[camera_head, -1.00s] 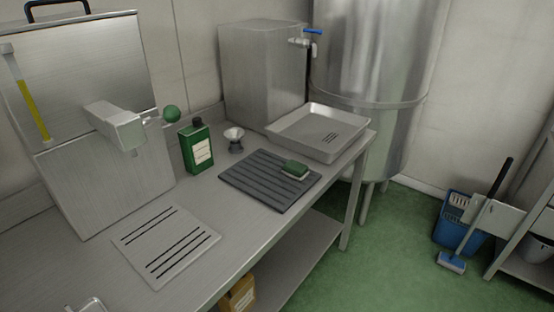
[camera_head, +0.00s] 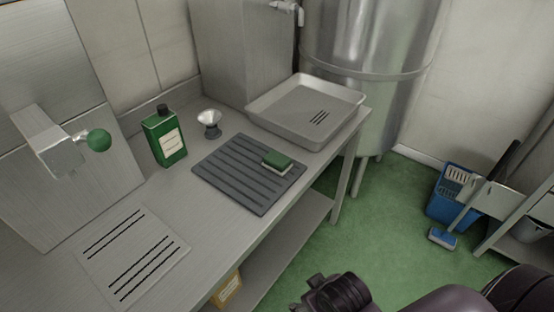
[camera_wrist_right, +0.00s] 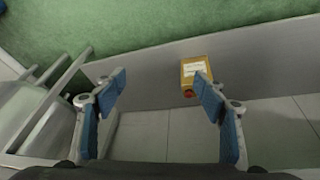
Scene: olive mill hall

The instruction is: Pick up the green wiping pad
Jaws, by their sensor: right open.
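The green wiping pad (camera_head: 277,160), with a pale underside, lies on the dark ribbed mat (camera_head: 225,168) near its right edge on the steel counter. My right arm enters at the bottom right of the head view, below and apart from the counter; its fingers do not show clearly there. In the right wrist view my right gripper (camera_wrist_right: 160,77) is open, with blue finger pads apart and nothing between them. The pad is not seen in the right wrist view. My left gripper is in no view.
A green bottle (camera_head: 165,138), a small metal funnel-like cup (camera_head: 210,122) and a steel tray (camera_head: 262,118) stand around the mat. A yellow container (camera_head: 228,290) is on the shelf below and shows in the right wrist view (camera_wrist_right: 194,72).

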